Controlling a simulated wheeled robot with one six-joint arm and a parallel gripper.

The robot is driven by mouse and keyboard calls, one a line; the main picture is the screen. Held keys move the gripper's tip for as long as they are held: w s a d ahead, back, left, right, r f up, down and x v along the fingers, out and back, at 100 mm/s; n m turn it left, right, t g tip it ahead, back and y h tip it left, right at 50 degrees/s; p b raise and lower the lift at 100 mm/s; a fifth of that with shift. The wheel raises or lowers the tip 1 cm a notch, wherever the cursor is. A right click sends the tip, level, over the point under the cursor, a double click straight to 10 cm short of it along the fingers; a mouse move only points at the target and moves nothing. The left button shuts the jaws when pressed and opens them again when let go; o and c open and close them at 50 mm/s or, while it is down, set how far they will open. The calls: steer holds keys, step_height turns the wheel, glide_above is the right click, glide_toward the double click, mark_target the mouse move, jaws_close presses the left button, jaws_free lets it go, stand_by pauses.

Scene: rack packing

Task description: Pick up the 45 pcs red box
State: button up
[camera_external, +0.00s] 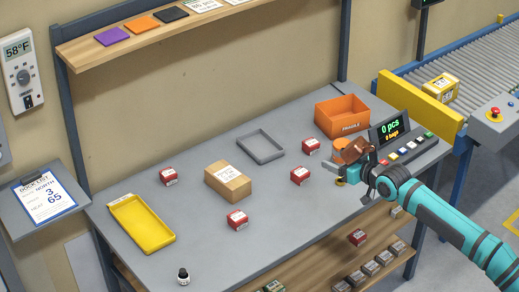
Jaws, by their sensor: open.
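Several small red boxes with white labels lie on the grey table: one at the left (168,176), one near the front middle (237,220), one right of centre (299,176) and one further back (310,146). Another red box (357,237) is lower down, by the shelf under the table. The label print is too small to read, so I cannot tell which is the 45 pcs box. My gripper (350,174) is open above the right side of the table, to the right of the red boxes. It appears empty and apart from them.
A brown carton (228,183) stands mid-table, with a grey tray frame (261,147) behind it. A yellow tray (141,224) and small dark bottle (183,276) are at the left. An orange crate (341,117) and a display console (388,128) stand at the back right.

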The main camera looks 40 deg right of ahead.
steer(key=w+a+f+g+y, duration=0.1)
steer(key=w+a+f+g, duration=0.1)
steer(key=w+a+g, duration=0.35)
steer(key=w+a+f+g, duration=0.2)
steer(key=w, duration=0.6)
steer(key=g+h, duration=0.2)
steer(key=g, duration=0.6)
glide_above(237, 216)
step_height(237, 216, down, 6)
steer(key=f, duration=0.1)
step_height(237, 216, down, 17)
steer(key=shift+d, duration=0.1)
steer(key=c, duration=1.1)
steer(key=shift+r, duration=0.15)
